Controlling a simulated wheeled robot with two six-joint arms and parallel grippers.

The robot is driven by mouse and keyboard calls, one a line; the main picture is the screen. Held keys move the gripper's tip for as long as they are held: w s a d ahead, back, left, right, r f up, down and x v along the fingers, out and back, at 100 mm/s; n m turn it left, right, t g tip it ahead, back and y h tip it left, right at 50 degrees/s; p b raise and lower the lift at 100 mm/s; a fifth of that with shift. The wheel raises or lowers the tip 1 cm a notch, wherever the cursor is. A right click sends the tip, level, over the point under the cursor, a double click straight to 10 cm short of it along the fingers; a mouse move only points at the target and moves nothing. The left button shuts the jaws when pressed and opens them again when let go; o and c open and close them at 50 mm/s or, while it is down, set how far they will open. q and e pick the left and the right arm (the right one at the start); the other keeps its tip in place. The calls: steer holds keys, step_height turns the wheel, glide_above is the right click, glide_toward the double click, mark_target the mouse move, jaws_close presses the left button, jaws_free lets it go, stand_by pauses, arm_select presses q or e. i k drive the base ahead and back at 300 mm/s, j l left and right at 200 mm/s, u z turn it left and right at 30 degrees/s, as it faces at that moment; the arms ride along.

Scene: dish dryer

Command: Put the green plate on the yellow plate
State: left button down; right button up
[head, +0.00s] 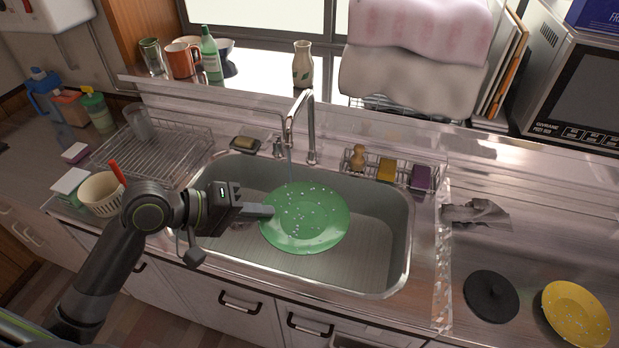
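The green plate (312,222) is over the sink in the head view, with light specks or drops on its face. My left gripper (268,211) is at the plate's left edge, its fingers together at the rim, and the plate appears held above the sink floor. The yellow plate (575,312) lies on the counter at the far right front, with nothing on it. My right gripper does not show.
The steel sink (385,262) has a faucet (307,125) at its back, close behind the green plate. A black round lid (491,296) lies left of the yellow plate. A crumpled grey cloth (476,212) lies behind it. A wire dish rack (160,155) stands left of the sink.

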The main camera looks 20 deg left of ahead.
mark_target(571, 315)
steer(key=z, duration=1)
steer(key=i+l, duration=0.2)
steer(key=l, duration=0.2)
steer(key=i+l+z, duration=0.15)
steer(key=l, duration=0.3)
steer(key=i+l, duration=0.25)
steer(key=l, duration=0.15)
